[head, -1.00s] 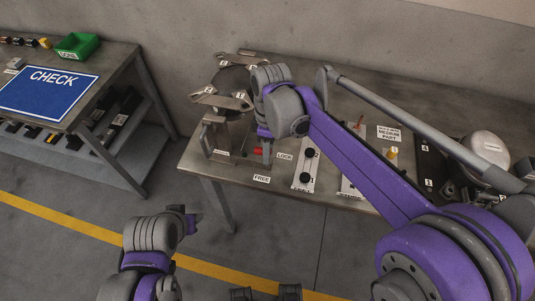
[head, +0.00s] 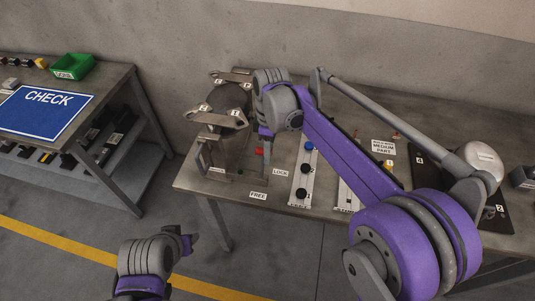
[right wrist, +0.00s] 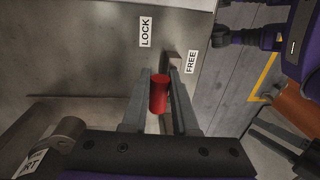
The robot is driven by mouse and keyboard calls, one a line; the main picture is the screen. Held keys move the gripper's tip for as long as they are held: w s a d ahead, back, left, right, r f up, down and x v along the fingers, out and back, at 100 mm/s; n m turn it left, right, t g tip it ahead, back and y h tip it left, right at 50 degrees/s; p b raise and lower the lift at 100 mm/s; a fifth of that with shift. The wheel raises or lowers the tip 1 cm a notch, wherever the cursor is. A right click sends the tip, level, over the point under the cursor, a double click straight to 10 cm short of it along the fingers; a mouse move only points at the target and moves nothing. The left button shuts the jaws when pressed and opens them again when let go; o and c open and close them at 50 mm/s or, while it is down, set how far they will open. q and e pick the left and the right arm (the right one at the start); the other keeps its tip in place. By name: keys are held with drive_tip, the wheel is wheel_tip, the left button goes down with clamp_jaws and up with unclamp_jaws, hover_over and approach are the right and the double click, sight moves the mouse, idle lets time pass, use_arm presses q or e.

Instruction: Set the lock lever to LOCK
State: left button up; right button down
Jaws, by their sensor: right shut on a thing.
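The lock lever's red grip (right wrist: 159,93) sits between the two fingers of my right gripper (right wrist: 158,100) in the right wrist view, and the gripper is shut on it. In the head view a little of the red grip (head: 259,151) shows beside my right gripper (head: 264,148). The LOCK label (right wrist: 145,31) and FREE label (right wrist: 191,62) lie beyond the fingers; in the head view LOCK (head: 281,172) is farther back than FREE (head: 258,195). The lever's exact setting is unclear. My left gripper (head: 188,243) is low in front of the bench, its jaws unclear.
A metal fixture (head: 232,145) with clamp arms stands left of the lever on the bench (head: 225,187). A panel with dark knobs (head: 302,185) is to the right. A side table with a blue CHECK mat (head: 42,112) and green bin (head: 73,67) stands at left.

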drive_tip(key=shift+w+f, duration=0.15)
drive_tip(key=shift+w, duration=0.2)
drive_tip(key=c, duration=0.7)
unclamp_jaws()
drive_tip(key=r, duration=0.7)
drive_tip(key=w+r, duration=0.1)
drive_tip(key=r, duration=0.2)
drive_tip(key=shift+d+r+p, duration=0.2)
drive_tip(key=shift+r+p, duration=0.2)
